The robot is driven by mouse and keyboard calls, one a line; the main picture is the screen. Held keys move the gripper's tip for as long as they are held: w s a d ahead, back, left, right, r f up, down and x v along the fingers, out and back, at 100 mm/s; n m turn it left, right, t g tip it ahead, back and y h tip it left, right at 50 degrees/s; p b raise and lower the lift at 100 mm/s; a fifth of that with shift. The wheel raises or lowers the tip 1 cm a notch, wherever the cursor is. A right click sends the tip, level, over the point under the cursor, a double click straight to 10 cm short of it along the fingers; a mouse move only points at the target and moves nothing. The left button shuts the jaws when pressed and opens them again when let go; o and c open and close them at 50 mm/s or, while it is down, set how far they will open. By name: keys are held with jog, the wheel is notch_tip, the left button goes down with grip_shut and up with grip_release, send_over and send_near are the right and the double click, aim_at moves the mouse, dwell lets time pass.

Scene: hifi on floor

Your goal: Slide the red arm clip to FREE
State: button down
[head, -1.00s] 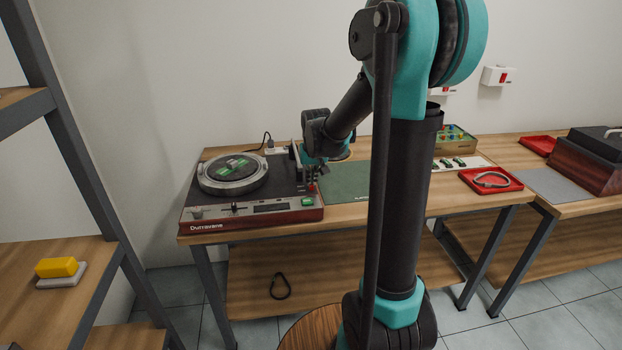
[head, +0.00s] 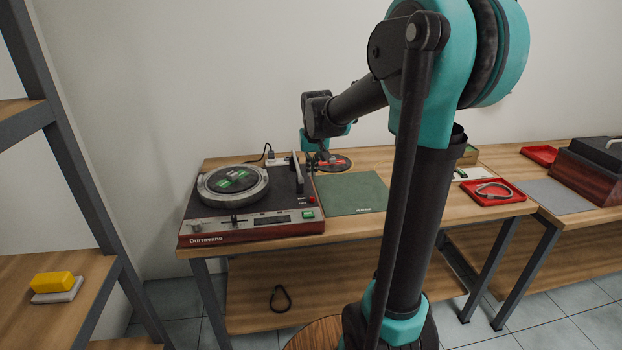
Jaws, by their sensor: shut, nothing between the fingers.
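The turntable (head: 252,218) stands on the left of the bench, with a round platter (head: 233,184) and a black tonearm part (head: 298,172) at its right side. A small red piece (head: 311,200) sits at the deck's right edge, just above a green label (head: 307,214); it may be the red arm clip, but its setting cannot be read. My gripper (head: 325,157) is shut and empty, behind and to the right of the turntable, over a dark round item (head: 338,164) with some red on it. Whether it touches that item cannot be told.
A green mat (head: 352,195) lies clear right of the turntable. A red tray (head: 490,192) with a grey loop is farther right. A power socket (head: 278,158) and cable are behind the turntable. My arm's column hides part of the bench.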

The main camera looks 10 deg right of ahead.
jog(key=shift+v, duration=0.9)
jog(key=s+d+f, duration=0.2)
jog(key=s+f, duration=0.6)
jog(key=s, duration=0.5)
jog(key=s+d+f, duration=0.1)
jog(key=s+f, duration=0.7)
jog(key=s, duration=0.5)
jog(key=shift+d, duration=0.4)
